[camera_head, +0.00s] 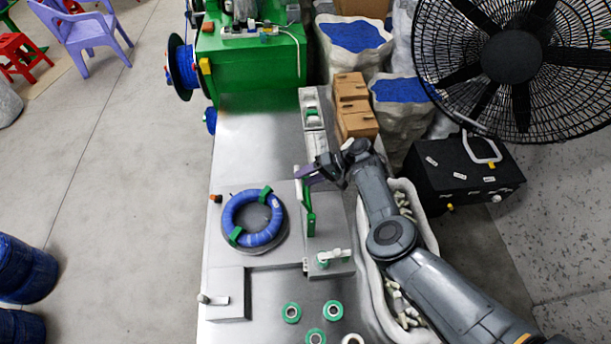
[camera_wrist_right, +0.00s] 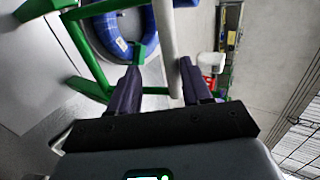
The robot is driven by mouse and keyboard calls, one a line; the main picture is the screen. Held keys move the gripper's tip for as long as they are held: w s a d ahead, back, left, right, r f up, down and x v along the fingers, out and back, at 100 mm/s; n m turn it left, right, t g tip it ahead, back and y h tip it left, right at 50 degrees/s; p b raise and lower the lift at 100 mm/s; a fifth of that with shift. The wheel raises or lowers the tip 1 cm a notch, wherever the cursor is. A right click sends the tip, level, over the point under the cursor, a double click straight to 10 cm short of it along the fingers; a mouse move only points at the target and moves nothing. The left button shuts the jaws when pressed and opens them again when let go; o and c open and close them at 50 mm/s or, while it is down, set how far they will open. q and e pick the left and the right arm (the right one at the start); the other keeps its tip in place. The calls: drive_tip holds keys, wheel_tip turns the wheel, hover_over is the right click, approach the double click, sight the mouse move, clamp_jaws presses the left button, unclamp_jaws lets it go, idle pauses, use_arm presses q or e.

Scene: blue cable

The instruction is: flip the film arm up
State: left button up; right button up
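A green arm (camera_head: 309,210), which looks like the film arm, stands at the right edge of the bench plate, beside the blue cable coil (camera_head: 236,211). In the right wrist view its green frame (camera_wrist_right: 88,48) is at the left, and a pale rod (camera_wrist_right: 167,42) runs down toward the gap between my fingers. My right gripper (camera_head: 305,176) is at the far end of the green arm. In the wrist view its dark purple fingers (camera_wrist_right: 160,88) are spread apart, with the rod's end between or just beyond them; I cannot tell if they touch. My left gripper is not in view.
A green machine (camera_head: 253,70) stands at the bench's far end. Cardboard boxes (camera_head: 357,121) are right of the bench. Several green-rimmed rolls (camera_head: 291,312) lie near the front. A white-rimmed bin (camera_head: 429,236) lies beneath my right arm. A large fan (camera_head: 510,55) stands at right.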

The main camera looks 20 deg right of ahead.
drive_tip(key=s+d+r+p, duration=0.1)
drive_tip(key=s+d+p, duration=0.1)
drive_tip(key=d, duration=0.9)
drive_tip(key=shift+s+r, duration=0.35)
drive_tip(key=shift+s, duration=0.1)
drive_tip(key=shift+d, duration=0.1)
idle(0.7)
drive_tip(key=p+v, duration=0.3)
drive_tip(key=v, duration=0.8)
